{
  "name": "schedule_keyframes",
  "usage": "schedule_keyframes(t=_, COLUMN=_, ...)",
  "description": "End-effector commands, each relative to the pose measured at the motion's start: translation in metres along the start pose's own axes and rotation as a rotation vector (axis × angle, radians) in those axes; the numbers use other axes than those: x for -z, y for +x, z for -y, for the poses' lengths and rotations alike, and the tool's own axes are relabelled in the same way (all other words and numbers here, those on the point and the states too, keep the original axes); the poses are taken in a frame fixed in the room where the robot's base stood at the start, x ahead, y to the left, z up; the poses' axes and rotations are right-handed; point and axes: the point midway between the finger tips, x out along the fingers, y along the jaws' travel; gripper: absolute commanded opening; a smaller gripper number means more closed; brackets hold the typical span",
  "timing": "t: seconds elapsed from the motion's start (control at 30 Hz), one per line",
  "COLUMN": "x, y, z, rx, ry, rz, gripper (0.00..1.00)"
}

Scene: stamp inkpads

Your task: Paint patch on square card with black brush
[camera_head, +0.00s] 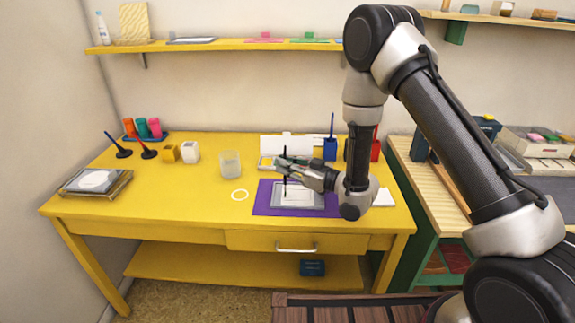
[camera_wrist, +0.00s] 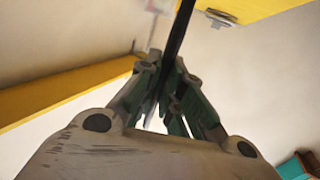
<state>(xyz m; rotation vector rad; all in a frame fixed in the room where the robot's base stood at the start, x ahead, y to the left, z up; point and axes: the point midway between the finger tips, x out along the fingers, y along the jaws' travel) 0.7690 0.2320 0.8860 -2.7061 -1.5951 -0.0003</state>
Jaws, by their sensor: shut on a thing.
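My gripper (camera_head: 284,166) is shut on the black brush (camera_head: 285,184), which stands roughly upright in the head view. In the wrist view the dark handle of the brush (camera_wrist: 179,40) rises between the fingers of my gripper (camera_wrist: 166,85). The brush's lower end is over a square white card (camera_head: 297,195) in a grey tray or frame on a purple mat (camera_head: 262,207). I cannot tell whether the tip touches the card. No clear paint patch can be made out on the card; my gripper hides part of its far side.
Behind my gripper are an open white paint box (camera_head: 284,142) and a blue cup (camera_head: 330,150). Stamps, small blocks and a framed pad (camera_head: 95,183) stand farther left. The yellow table's (camera_head: 190,215) front left is clear.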

Motion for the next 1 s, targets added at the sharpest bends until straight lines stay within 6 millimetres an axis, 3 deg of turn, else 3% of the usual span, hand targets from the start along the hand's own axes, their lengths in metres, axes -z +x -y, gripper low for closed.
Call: schedule_keyframes(t=1.0, x=-0.0063, y=-0.0001, z=-0.0001, rx=0.0, ry=0.0, rz=-0.001, gripper=0.0)
